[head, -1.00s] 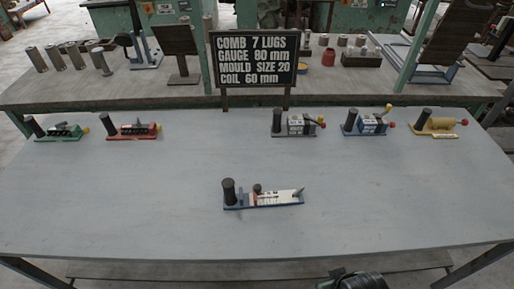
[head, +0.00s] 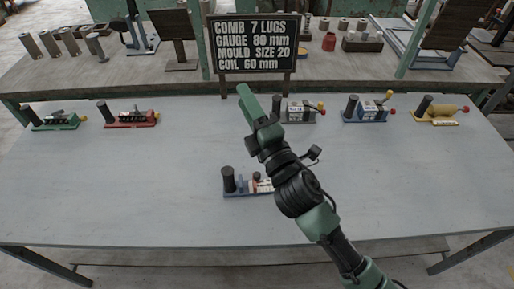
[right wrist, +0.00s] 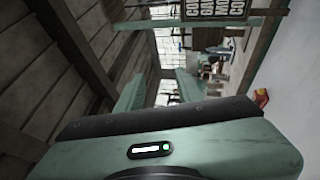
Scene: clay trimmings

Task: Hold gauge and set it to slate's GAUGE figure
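The slate (head: 256,45) stands at the back of the table and reads COMB 7 LUGS, GAUGE 80 mm, MOULD SIZE 20, COIL 60 mm. Part of it shows at the top of the right wrist view (right wrist: 215,9). The gauge (head: 245,191), with a blue base, white scale and dark upright post, sits mid-table; my right arm hides its right part. Its setting cannot be read. My right gripper (head: 247,103) is raised beyond the gauge, below the slate. Its fingers stand apart and empty in the right wrist view (right wrist: 158,90). My left gripper is out of view.
Along the table's back stand a green device (head: 55,121) and a red device (head: 131,118) at left, and a grey device (head: 297,111), a blue-and-white device (head: 367,111) and a yellow device (head: 440,110) at right. The front and left of the table are clear.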

